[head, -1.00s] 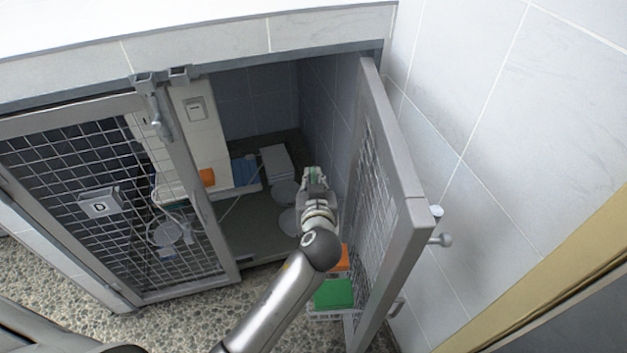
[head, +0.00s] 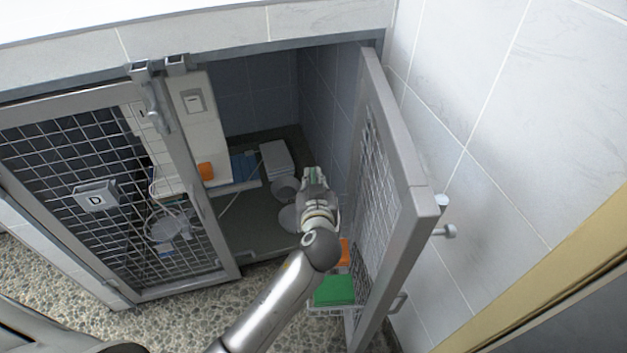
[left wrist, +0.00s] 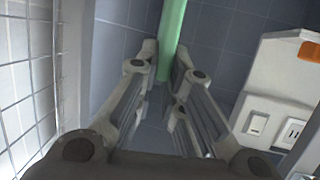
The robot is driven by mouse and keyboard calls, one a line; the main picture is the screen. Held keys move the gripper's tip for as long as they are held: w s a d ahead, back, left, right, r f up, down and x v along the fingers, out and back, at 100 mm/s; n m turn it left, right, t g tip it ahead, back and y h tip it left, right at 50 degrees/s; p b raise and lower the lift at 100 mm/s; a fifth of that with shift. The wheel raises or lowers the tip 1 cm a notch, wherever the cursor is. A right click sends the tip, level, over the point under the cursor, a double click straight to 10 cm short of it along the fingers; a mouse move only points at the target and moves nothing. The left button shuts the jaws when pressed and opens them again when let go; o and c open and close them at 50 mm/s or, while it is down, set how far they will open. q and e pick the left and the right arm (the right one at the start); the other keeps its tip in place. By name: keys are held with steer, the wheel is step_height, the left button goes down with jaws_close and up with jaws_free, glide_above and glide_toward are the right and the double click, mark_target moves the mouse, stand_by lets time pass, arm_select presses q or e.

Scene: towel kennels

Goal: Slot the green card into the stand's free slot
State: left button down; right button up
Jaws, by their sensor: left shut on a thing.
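My left gripper (head: 315,177) reaches through the open right-hand kennel doorway. It is shut on a narrow pale green piece, taken to be the green card (left wrist: 172,40), which in the left wrist view stands up between the fingertips and runs out past the top edge. My right gripper is not in view.
The open mesh door (head: 385,180) stands close to the right of my arm. Inside are round bowls (head: 286,188), a white box (head: 277,158) and a blue item (head: 244,167). A container with a green item (head: 334,290) sits below. The left kennel door (head: 100,200) is shut.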

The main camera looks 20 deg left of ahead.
arm_select(q)
steer(key=shift+f+b, duration=0.3)
steer(key=shift+f, duration=0.15)
steer(key=shift+f+b, duration=0.9)
steer(key=shift+f, duration=0.05)
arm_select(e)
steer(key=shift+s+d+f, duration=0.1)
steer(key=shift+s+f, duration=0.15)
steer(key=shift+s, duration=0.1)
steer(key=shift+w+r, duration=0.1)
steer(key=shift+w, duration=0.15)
arm_select(q)
steer(key=shift+f, duration=0.15)
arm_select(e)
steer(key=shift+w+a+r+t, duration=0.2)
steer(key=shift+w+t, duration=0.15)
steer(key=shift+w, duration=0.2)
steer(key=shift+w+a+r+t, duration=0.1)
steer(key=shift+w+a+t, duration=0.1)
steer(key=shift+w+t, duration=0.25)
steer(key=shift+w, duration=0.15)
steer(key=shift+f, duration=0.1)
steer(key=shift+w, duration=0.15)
